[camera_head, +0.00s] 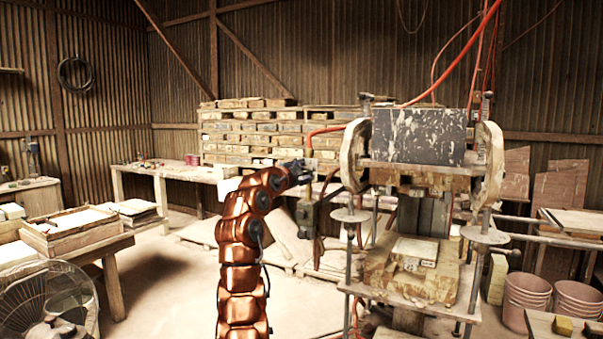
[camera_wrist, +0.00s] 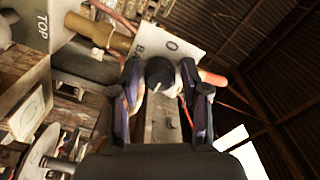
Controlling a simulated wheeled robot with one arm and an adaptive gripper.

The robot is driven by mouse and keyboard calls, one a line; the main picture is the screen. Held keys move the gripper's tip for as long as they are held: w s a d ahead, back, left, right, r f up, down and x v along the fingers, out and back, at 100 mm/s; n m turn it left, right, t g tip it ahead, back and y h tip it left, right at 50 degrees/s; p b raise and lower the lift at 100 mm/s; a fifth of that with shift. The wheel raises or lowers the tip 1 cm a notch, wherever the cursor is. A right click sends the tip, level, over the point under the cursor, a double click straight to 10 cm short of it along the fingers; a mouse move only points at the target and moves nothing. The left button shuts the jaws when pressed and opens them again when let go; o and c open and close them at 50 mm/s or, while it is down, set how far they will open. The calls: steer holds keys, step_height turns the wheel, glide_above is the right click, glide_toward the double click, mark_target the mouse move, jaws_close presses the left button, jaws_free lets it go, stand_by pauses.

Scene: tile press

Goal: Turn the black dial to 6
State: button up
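The black dial (camera_wrist: 160,73) shows in the wrist view in front of a pale plate (camera_wrist: 172,40) marked with a "0" and partly hidden letters. In the head view my gripper (camera_head: 302,172) is at the left side of the tile press (camera_head: 415,135); the dial cannot be made out there.
A box marked TOP (camera_wrist: 38,20) and a brass-coloured fitting (camera_wrist: 97,30) are left of the dial in the wrist view. A fan (camera_head: 45,300) and a wooden table (camera_head: 85,250) stand at the left.

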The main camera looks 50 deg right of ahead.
steer(key=shift+o, duration=0.7)
steer(key=v, duration=1.2)
stand_by(0.5)
stand_by(0.5)
